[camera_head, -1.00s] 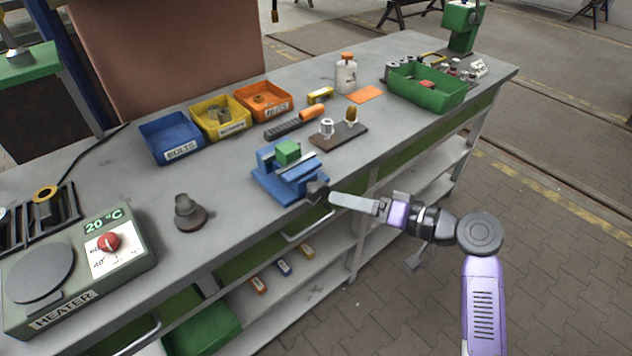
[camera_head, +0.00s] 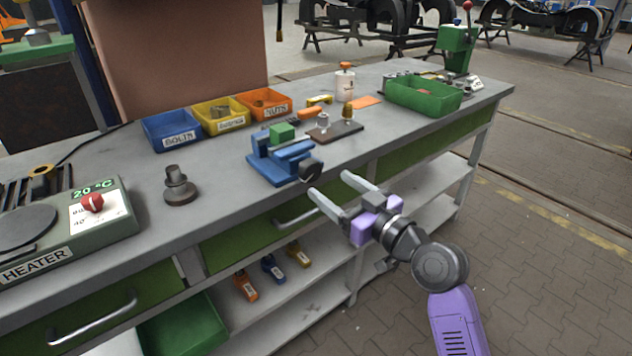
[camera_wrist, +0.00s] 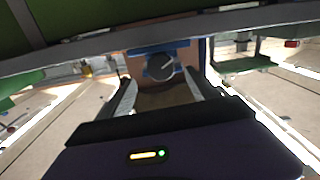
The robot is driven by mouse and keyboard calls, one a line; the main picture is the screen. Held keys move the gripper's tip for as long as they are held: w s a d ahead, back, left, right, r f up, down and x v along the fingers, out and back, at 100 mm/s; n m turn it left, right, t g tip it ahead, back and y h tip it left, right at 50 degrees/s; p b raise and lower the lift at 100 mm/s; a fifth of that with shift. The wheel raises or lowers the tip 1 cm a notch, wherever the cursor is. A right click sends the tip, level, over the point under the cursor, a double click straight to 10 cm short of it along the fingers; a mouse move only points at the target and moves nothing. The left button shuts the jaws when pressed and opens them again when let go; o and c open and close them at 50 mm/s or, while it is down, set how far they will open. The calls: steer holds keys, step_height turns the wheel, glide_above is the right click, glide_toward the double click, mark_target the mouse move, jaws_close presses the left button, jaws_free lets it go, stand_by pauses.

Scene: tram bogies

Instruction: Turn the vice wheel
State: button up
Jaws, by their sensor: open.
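The blue vice (camera_head: 279,163) stands at the front edge of the workbench, with a green block (camera_head: 282,132) at its jaws. Its dark round wheel (camera_head: 310,170) faces out over the bench edge. My gripper (camera_head: 329,188) is open and empty in front of the bench, a short way right of and below the wheel, apart from it. In the wrist view the wheel (camera_wrist: 160,67) shows as a dark disc with a pale line, beyond and between my open fingers (camera_wrist: 165,92). The blue vice body (camera_wrist: 183,48) is partly hidden there.
Blue, yellow and orange bins stand at the back of the bench (camera_head: 225,185). A dark stepped part (camera_head: 179,186) and the heater (camera_head: 75,228) lie to the left. A drawer handle (camera_head: 297,217) juts out below the vice. The floor in front is clear.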

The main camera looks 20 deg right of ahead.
mark_target(314, 173)
steer(key=x, duration=0.7)
steer(key=shift+w+a+p, duration=0.1)
steer(key=shift+w+p, duration=0.05)
steer(key=shift+p, duration=0.25)
steer(key=shift+c, duration=0.4)
steer(key=c, duration=1.3)
steer(key=shift+m, duration=0.4)
steer(key=shift+a+m, duration=0.1)
steer(key=shift+m, duration=0.9)
steer(key=m+p, duration=0.1)
steer(key=m, duration=0.2)
steer(key=shift+m+p, duration=0.3)
steer(key=m+p, duration=0.2)
steer(key=m, duration=0.3)
